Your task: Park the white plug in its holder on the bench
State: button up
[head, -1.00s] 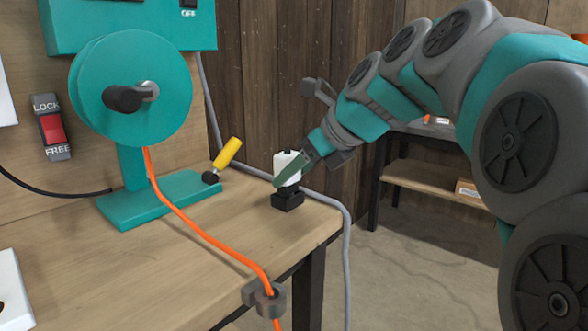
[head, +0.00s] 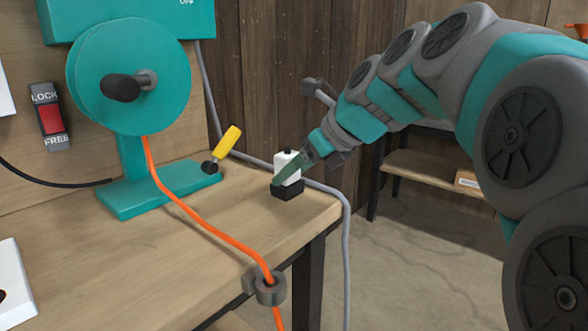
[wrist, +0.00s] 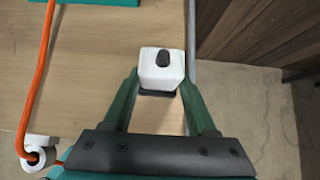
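The white plug (head: 289,162) is a small white block with a dark knob on top. It is upright in the black holder (head: 288,193) near the bench's right corner, with its lower end at or inside the holder's top. My gripper (head: 283,176) is around the plug from the right, and the near finger covers part of it. In the wrist view the plug (wrist: 161,72) is between the two fingertips (wrist: 159,82), which touch its sides. The holder (wrist: 157,93) shows only as a dark edge below the plug there.
A teal reel (head: 130,85) with an orange cable (head: 205,228) stands left on the bench (head: 150,255). A yellow-handled lever (head: 229,140) is close left of the holder. The cable passes through a grey guide (head: 269,291) at the front edge. A grey hose (head: 346,235) runs behind the holder.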

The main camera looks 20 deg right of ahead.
jog(key=shift+o, duration=1.4)
jog(key=shift+f, duration=0.2)
jog(key=shift+s, duration=0.1)
jog(key=v, duration=0.8)
jog(key=shift+r, duration=0.1)
